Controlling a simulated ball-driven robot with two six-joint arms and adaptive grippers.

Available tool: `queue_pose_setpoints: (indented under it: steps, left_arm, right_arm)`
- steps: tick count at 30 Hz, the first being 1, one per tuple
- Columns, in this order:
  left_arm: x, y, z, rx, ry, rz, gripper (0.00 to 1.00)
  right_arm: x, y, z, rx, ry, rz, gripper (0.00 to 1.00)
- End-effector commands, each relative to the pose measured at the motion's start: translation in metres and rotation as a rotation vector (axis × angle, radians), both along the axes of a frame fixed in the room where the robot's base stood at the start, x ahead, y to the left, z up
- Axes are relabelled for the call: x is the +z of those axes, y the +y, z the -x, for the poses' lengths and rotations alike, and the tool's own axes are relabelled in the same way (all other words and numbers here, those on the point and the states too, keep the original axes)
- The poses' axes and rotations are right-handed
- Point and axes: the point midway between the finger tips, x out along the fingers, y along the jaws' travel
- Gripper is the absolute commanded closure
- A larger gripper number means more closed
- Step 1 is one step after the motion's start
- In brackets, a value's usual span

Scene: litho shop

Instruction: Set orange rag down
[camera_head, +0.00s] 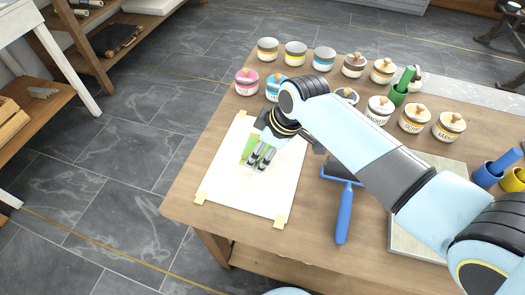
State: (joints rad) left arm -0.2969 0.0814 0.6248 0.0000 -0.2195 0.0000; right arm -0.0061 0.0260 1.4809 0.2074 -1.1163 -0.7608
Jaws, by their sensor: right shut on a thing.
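My right gripper (262,160) reaches in from the right and points down over the white sheet (230,190) taped on the wooden table. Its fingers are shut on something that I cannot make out. No orange rag shows; any rag there is hidden or too small to tell. A green patch (248,147) shows on or just above the sheet beside the fingers; I cannot tell whether they touch it. My left gripper is out of view.
Several lidded jars, among them a pink one (247,82), line the table's back. A blue-handled roller (344,212) lies right of the sheet, near a pale slab (402,240). The sheet's front part is clear.

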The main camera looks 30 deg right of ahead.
Motion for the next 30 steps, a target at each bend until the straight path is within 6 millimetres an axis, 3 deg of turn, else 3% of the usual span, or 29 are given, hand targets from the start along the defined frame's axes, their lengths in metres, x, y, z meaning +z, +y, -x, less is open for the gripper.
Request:
queue_pose_setpoints:
  steps: [4, 14, 15, 20, 30]
  left_arm:
    - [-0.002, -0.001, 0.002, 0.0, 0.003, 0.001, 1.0]
    - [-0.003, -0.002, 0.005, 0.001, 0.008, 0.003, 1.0]
    - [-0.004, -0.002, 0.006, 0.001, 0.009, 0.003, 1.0]
    - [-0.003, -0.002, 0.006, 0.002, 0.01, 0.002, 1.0]
    - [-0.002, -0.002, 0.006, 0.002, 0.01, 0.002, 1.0]
  right_arm:
    - [-0.02, 0.0, 0.0, -0.001, 0.001, 0.0, 0.55]
    - [-0.023, 0.0, 0.0, -0.001, 0.0, 0.0, 0.55]
    - [-0.024, 0.0, 0.0, -0.001, 0.0, 0.0, 0.22]
    - [-0.024, 0.0, 0.0, -0.001, 0.0, 0.0, 0.01]
    - [-0.02, -0.001, 0.001, -0.001, -0.001, 0.0, 0.0]
